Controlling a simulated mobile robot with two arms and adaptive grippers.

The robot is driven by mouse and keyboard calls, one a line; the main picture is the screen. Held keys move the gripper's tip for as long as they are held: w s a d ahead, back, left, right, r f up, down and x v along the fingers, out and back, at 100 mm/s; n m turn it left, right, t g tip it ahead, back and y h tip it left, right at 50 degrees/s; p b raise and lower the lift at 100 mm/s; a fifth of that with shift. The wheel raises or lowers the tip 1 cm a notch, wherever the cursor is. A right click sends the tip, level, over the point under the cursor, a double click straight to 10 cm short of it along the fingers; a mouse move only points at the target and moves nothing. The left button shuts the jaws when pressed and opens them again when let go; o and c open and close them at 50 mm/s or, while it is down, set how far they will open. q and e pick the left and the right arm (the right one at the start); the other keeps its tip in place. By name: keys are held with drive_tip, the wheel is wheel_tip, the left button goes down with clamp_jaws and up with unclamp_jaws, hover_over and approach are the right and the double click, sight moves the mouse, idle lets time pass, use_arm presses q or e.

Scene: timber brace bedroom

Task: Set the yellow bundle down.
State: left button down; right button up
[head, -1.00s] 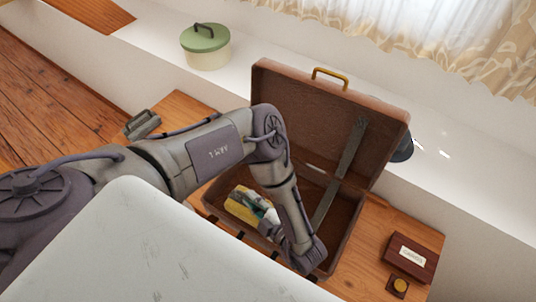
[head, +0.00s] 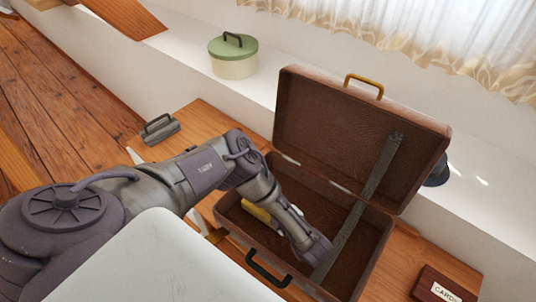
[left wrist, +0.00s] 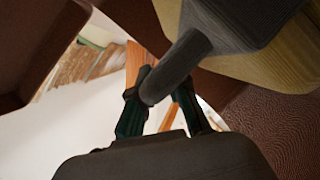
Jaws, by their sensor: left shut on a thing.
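The yellow bundle (head: 255,211) shows as a small strip inside the open brown suitcase (head: 375,265), largely behind my left arm. In the left wrist view the bundle (left wrist: 265,68) is at the upper right, pale yellow with a dark grey part and a grey stub. My left gripper (left wrist: 160,82) has its dark green fingers shut on that grey stub. In the head view the fingers are hidden behind my arm. I cannot tell whether the bundle touches the suitcase floor. My right gripper is not in view.
The suitcase lid (head: 345,130) stands open at the back, with a grey strap (head: 365,205) running down from it. A grey handled object (head: 160,130) sits on the wooden table (head: 200,120). A green-lidded pot (head: 233,57) stands on the ledge. A card box (head: 445,288) is at the lower right.

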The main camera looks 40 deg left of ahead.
use_arm(q)
drive_tip(key=shift+f, duration=0.4)
drive_tip(key=shift+a, duration=0.1)
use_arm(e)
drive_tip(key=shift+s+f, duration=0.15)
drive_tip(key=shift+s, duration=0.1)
use_arm(q)
drive_tip(key=shift+f, duration=0.1)
drive_tip(key=c, duration=1.2)
unclamp_jaws()
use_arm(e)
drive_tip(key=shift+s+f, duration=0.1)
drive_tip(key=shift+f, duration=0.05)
use_arm(q)
drive_tip(key=shift+o, duration=0.2)
